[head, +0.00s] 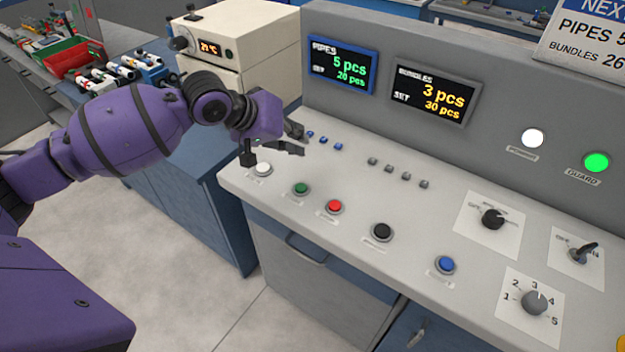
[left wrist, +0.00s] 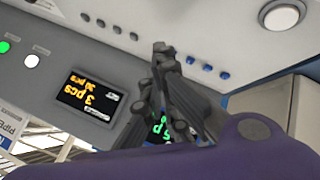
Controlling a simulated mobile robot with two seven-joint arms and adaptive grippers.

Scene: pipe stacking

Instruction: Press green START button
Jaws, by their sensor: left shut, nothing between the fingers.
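The green button (head: 301,189) sits on the sloped grey console (head: 345,160), between a white button (head: 263,169) on its left and a red button (head: 334,207) on its right. Its label is too small to read. My left gripper (head: 303,150) is shut and empty, held above the console's left part, behind the white and green buttons in the head view. In the left wrist view my left gripper (left wrist: 160,48) points over the panel, with the white button (left wrist: 281,14) at the upper right. The green button does not show there. My right gripper is in neither view.
A black button (head: 381,231), a blue button (head: 445,265) and rotary knobs (head: 535,302) lie farther right on the console. Small blue and grey buttons sit behind the gripper. Two displays (head: 343,65) stand on the back panel. A cream box (head: 240,45) stands behind my left arm.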

